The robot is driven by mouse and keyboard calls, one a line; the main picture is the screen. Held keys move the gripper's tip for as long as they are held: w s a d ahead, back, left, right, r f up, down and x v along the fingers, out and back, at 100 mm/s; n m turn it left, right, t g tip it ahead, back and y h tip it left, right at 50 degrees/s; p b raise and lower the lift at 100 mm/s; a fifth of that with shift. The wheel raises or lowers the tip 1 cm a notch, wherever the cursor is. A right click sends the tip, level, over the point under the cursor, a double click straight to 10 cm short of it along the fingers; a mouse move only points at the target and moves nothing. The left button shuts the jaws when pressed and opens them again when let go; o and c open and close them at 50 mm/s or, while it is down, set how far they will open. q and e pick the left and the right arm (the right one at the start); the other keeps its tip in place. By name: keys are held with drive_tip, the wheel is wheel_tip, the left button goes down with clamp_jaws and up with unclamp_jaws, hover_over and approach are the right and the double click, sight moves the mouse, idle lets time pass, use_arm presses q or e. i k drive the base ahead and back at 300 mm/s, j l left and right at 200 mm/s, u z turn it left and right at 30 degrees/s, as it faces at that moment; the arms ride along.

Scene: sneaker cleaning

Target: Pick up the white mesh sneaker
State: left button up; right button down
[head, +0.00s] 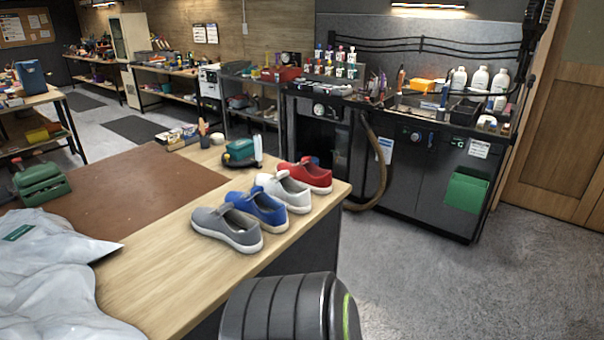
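The white sneaker (285,191) stands upright on the wooden table (150,285), near its right edge. It is third in a row of sneakers running away from me. A blue sneaker (257,210) is just in front of it and a red sneaker (309,175) just behind it. A grey sneaker (226,228) is nearest in the row. The neighbours stand close, and the blue one hides part of the white one's near side. Neither of my grippers shows in the head view.
A teal-topped item with a white bottle (242,153) stands behind the row. A brown mat (130,190) and a crumpled pale bag (45,275) cover the table's left. A dark ribbed cylinder (285,308) is at the front. Grey floor (460,275) lies open to the right.

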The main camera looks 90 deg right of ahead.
sight(282, 187)
drive_tip(key=z, duration=2.65)
drive_tip(key=i+l+u, duration=0.1)
drive_tip(key=i+l, duration=0.2)
